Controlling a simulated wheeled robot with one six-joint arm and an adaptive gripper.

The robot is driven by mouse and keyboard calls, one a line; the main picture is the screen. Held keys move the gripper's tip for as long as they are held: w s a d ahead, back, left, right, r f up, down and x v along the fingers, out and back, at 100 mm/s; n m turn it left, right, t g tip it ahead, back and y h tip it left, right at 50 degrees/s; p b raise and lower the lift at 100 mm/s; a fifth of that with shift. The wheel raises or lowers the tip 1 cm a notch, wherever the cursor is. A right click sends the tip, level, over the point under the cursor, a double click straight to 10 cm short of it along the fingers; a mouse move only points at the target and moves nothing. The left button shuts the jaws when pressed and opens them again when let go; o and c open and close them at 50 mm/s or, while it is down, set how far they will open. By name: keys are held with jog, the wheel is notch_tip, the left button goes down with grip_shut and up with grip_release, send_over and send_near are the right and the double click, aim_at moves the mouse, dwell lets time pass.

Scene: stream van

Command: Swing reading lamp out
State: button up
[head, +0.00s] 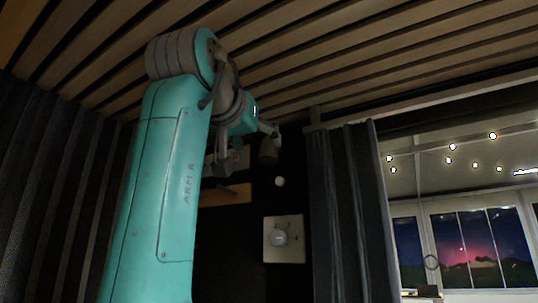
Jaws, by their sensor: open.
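My gripper (246,148) is in the upper middle of the head view, at the end of my teal arm, close to the dark wall. Its fingers look spread apart, with nothing seen held between them. A small brownish-grey cylinder (268,153), which looks like the reading lamp's head, is beside the right finger. I cannot tell whether they touch. The lamp's arm and mount are not clearly seen; my gripper and the dark wall obscure that area. A small pale round knob (280,181) shows just below the cylinder.
A pale square plate with a round dial (283,239) is on the wall below. A wooden ledge (226,194) is partly behind my arm. A dark curtain (350,205) hangs to the right, and the slatted ceiling (340,55) is close above my arm.

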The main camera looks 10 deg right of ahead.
aim_at(265, 150)
jog(key=x, duration=0.8)
jog(key=shift+w+d, duration=0.1)
jog(key=shift+w, duration=0.15)
jog(key=c, duration=1.2)
